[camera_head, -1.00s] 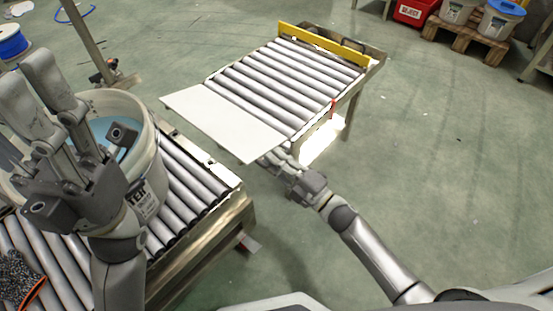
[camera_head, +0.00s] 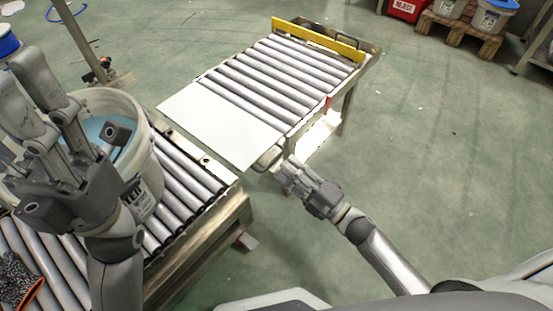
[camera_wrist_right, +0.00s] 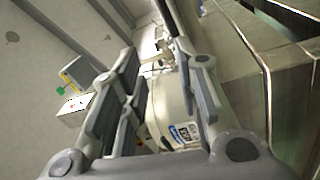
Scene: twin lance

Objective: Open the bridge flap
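The bridge flap is a flat white panel (camera_head: 222,122) at the near end of the far roller conveyor. It lies roughly level and spans towards the near roller conveyor (camera_head: 190,170). My right gripper (camera_head: 272,160) is at the flap's near right corner, with one fingertip close to its edge. I cannot tell whether it touches. In the right wrist view its fingers (camera_wrist_right: 158,65) are apart, with nothing held between them. My left gripper (camera_head: 22,78) is raised in front of the bucket, its fingers pointing up and apart, empty.
A white bucket (camera_head: 150,160) of blue contents stands on the near conveyor. A patterned glove (camera_head: 18,280) lies on its rollers. The far conveyor (camera_head: 285,75) has a yellow end bar (camera_head: 318,40) and is empty. Open floor lies to the right.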

